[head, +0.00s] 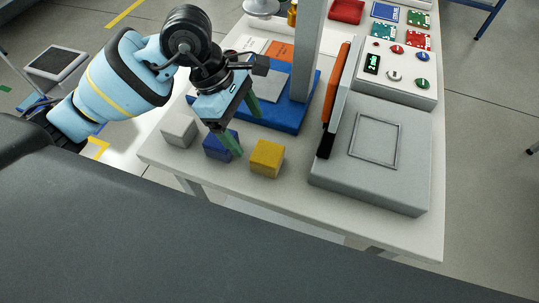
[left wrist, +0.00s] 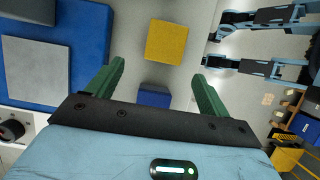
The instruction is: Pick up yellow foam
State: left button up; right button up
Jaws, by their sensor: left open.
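The yellow foam cube (head: 267,158) lies near the front edge of the white table, right of the blue cube (head: 222,145). My left gripper (head: 246,132) is open, its green fingers pointing down above the blue cube's area, up and left of the yellow foam. In the left wrist view the yellow foam (left wrist: 166,41) shows whole beyond the open fingertips, with nothing held. The blue cube (left wrist: 154,96) shows between the fingers, partly hidden by the gripper body. In the head view a finger covers part of the blue cube. My right gripper cannot be made out.
A white cube (head: 179,130) sits left of the blue one. A blue base plate (head: 292,120) with a grey post (head: 308,50) stands behind. A grey machine (head: 415,155) with an orange and black lever (head: 335,100) stands to the right. The table front near the yellow foam is clear.

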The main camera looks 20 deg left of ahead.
aim_at(259, 150)
pick_arm(q)
jog(key=shift+s+d+p+x, duration=0.1)
jog(key=shift+d+p+x, duration=0.1)
jog(key=shift+x, duration=1.45)
jog(key=shift+s+d+p+x, duration=0.1)
jog(key=shift+s+p+x, duration=0.05)
jog(key=shift+x, duration=1.45)
jog(key=shift+d+f, duration=0.25)
jog(key=shift+f, duration=0.3)
jog(key=shift+c, duration=0.4)
jog(key=c, duration=1)
